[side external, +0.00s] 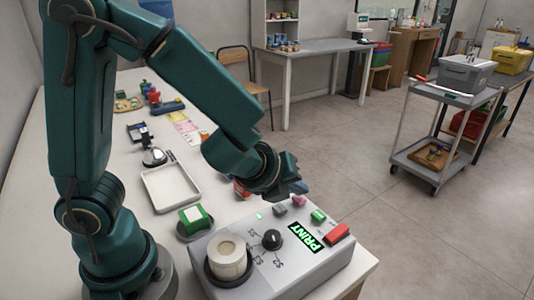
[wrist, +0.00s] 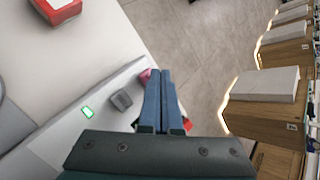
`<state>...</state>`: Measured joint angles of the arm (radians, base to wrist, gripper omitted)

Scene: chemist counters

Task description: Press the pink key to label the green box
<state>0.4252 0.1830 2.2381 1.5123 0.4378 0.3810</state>
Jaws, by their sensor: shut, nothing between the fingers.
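The pink key (side external: 299,201) is on the top panel of the grey-white label machine (side external: 245,280), between a grey key (side external: 280,211) and a green key (side external: 318,215). My gripper (side external: 297,187) is shut and empty, just above and behind the pink key; contact cannot be told. In the wrist view the shut blue fingers (wrist: 161,74) partly hide the pink key (wrist: 145,76), which shows at their left. The green box (side external: 194,216), with a white top, sits on a dark round plate beside the machine. A green display (side external: 306,238) reads PRINT.
The panel also has a red key (side external: 338,233), a black knob (side external: 272,239), a small green light (side external: 258,216) and a cream roll (side external: 228,255). A white tray (side external: 171,187) lies behind the green box. Small items stand farther back along the counter.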

